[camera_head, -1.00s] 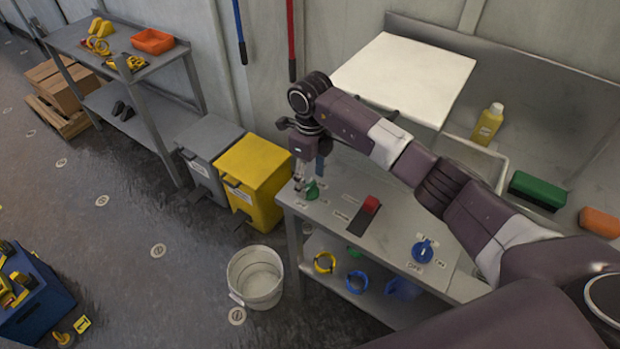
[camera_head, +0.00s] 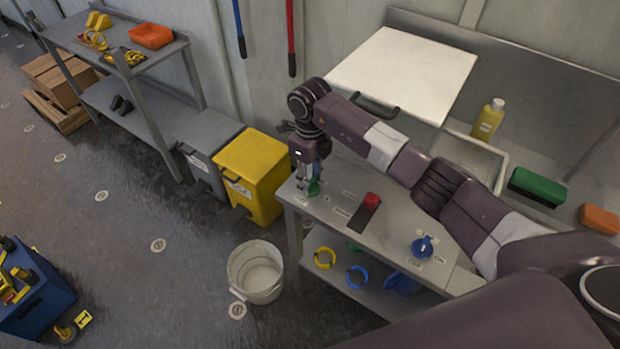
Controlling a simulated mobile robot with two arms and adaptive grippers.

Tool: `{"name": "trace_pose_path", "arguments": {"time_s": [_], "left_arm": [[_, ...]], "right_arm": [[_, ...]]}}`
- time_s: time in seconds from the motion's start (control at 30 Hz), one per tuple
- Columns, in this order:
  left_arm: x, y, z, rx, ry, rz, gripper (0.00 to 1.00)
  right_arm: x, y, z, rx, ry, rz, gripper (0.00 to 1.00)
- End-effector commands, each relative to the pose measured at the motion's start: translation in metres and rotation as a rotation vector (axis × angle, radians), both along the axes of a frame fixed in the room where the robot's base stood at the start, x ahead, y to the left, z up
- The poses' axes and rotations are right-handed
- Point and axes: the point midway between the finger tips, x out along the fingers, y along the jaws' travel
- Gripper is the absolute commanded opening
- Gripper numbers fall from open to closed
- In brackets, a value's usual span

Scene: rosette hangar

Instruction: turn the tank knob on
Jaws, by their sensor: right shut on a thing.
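A green knob (camera_head: 314,189) sits at the left end of the grey bench top, with small labels beside it. My right gripper (camera_head: 310,185) points down at it and is shut on it. The fingers partly hide the knob, so its exact turn position cannot be told. A blue knob (camera_head: 423,246) stands farther right near the bench's front edge, with OFF and ON labels by it. A red switch (camera_head: 371,200) on a dark plate lies between the two knobs. Which knob is marked for the tank is too small to read. My left gripper is not in view.
A white open lid (camera_head: 405,72) with a dark handle rises behind my right forearm, over a basin (camera_head: 470,158). A yellow bottle (camera_head: 488,119) and a green block (camera_head: 537,187) are behind. A yellow bin (camera_head: 252,172) and white bucket (camera_head: 256,272) stand left of the bench.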

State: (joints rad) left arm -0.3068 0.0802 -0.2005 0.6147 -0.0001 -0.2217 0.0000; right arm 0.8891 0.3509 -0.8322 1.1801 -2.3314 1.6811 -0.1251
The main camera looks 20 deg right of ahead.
Motion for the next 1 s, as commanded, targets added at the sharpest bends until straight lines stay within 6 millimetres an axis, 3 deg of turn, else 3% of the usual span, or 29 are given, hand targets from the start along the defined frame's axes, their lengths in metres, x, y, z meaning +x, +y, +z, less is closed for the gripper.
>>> {"name": "trace_pose_path", "arguments": {"time_s": [0.37,1.0], "left_arm": [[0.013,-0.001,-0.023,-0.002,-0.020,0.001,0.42],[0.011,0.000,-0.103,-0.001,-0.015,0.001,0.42]], "right_arm": [[0.001,-0.001,-0.003,-0.002,-0.003,0.137,0.12],[0.001,-0.001,-0.004,-0.003,-0.004,0.724,0.12]]}}
